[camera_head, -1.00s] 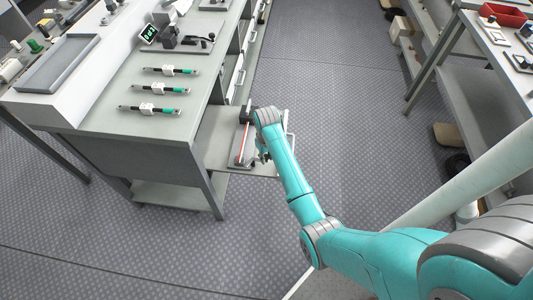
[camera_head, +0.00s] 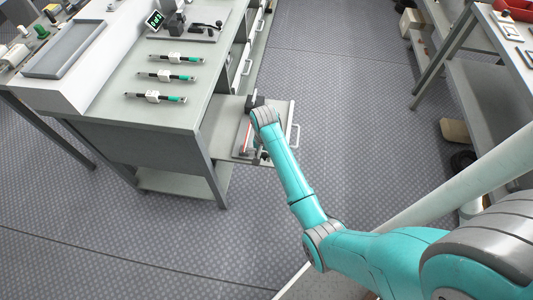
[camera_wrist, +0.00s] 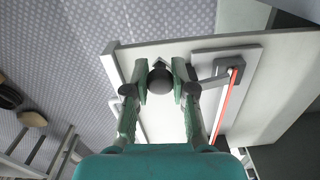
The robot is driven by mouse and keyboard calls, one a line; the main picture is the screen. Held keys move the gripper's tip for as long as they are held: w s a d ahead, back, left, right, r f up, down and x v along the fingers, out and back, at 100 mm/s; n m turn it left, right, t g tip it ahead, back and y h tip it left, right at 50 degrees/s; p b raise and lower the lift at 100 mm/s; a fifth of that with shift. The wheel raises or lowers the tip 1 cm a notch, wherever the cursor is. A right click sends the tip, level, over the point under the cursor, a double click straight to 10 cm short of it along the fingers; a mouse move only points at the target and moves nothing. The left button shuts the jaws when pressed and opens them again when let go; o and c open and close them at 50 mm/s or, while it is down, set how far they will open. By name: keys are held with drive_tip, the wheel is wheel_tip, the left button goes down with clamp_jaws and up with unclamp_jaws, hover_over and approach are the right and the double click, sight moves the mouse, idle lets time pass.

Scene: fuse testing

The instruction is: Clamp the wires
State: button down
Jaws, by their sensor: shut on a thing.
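My gripper (camera_wrist: 160,78) has its two green fingers closed around a dark round knob (camera_wrist: 160,80) in the wrist view. The knob is over a pale pull-out shelf (camera_wrist: 130,62). Beside it, to the right, is a grey plate fixture with a dark block (camera_wrist: 237,67) and a long red strip (camera_wrist: 228,103). In the head view the red strip (camera_head: 244,135) shows on the shelf, and my arm's end hides part of the fixture. No separate wires can be made out.
A workbench (camera_head: 120,115) stands to the left with several white-and-green fuse-like pieces (camera_head: 166,76), a grey tray (camera_head: 62,50) and a small display (camera_head: 155,19). The pulled-out shelf has a handle (camera_head: 293,135).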

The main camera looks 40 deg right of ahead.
drive_tip(key=shift+a+m, duration=0.25)
drive_tip(key=shift+m, duration=0.15)
drive_tip(key=c, duration=0.9)
unclamp_jaws()
drive_tip(key=shift+c, duration=0.2)
drive_tip(key=shift+r, duration=3.75)
